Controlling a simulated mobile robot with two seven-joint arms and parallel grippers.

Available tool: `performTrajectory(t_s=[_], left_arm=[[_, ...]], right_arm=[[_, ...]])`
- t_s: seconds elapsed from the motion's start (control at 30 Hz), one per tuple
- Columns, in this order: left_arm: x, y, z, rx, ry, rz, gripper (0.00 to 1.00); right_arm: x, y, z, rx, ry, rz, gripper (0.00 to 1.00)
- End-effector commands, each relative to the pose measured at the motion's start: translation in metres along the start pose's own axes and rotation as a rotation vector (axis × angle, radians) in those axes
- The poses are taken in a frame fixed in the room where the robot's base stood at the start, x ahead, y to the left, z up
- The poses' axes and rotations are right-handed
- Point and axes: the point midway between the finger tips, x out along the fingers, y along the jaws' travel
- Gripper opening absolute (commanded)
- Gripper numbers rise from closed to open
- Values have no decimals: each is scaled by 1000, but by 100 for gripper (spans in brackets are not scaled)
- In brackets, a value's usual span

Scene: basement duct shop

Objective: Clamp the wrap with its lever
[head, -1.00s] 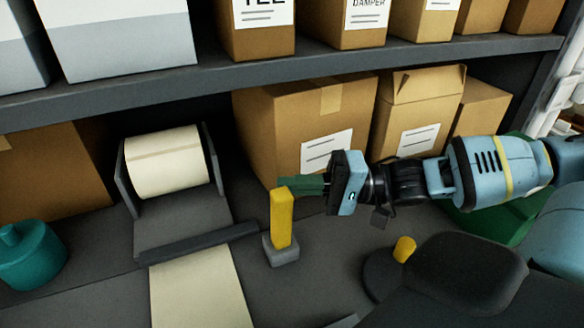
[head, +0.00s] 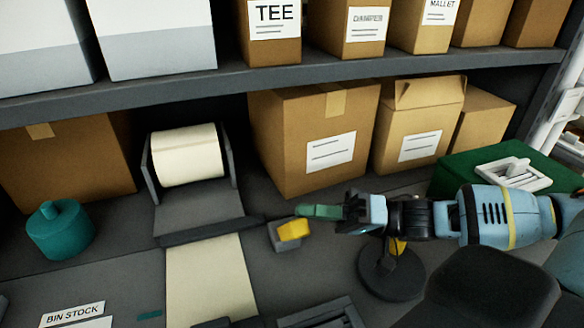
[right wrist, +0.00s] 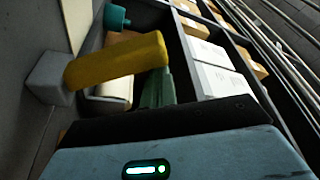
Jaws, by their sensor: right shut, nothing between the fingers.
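The cream wrap (head: 205,285) runs from its roll (head: 187,155) under a dark bar (head: 212,231) and forward over the bench. The yellow lever (head: 293,230) sits on a grey block (head: 284,243) at the bar's right end. It looks short and tilted over in the head view. The right wrist view shows the lever (right wrist: 115,62) reaching out from its block (right wrist: 48,78). My right gripper (head: 318,211) is shut and empty, its green fingers right by the lever's free end. I cannot tell whether they touch. My left gripper is out of view.
Cardboard boxes (head: 314,135) stand behind the lever under a shelf (head: 215,78). A round dark base (head: 390,275) is right of it, and a green case (head: 465,172) lies beyond my right arm. A teal canister (head: 60,230) stands at left.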

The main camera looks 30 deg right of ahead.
Motion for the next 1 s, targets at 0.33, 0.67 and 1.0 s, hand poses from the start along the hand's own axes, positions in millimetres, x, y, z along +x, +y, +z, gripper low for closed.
performTrajectory(t_s=[0.33, 0.67, 1.0], left_arm=[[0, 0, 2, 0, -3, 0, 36], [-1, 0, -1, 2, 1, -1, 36], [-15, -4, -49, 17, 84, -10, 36]], right_arm=[[-1, 3, 7, 11, -8, 4, 0], [2, -11, -3, 6, -10, 3, 0], [10, -64, 17, 0, -1, -9, 0]])
